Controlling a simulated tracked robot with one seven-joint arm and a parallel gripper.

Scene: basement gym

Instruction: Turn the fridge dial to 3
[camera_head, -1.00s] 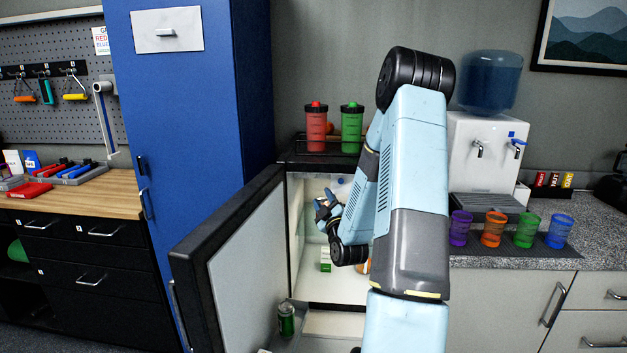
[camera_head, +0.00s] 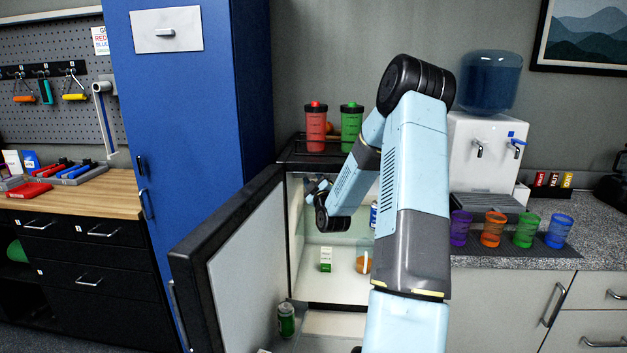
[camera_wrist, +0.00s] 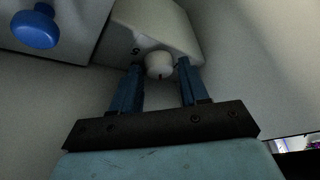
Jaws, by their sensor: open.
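The white round dial (camera_wrist: 160,66) shows in the wrist view on a pale housing (camera_wrist: 165,25) inside the fridge. A short dark line marks its lower face. A dark character, perhaps a 5, is printed to its upper left; other markings are hidden or too dim to read. My gripper (camera_wrist: 159,69) is open, with one blue finger on each side of the dial. I cannot tell whether either finger touches it. In the head view my gripper (camera_head: 318,186) is in the upper part of the open fridge (camera_head: 310,292), and the dial cannot be made out there.
A blue knob (camera_wrist: 36,26) sits left of the dial. The open fridge door (camera_head: 235,265) stands on the left. A green-and-white carton (camera_head: 326,259), an orange item (camera_head: 363,264) and a blue-and-white can (camera_head: 374,214) are inside. Two shakers (camera_head: 316,128) stand on top.

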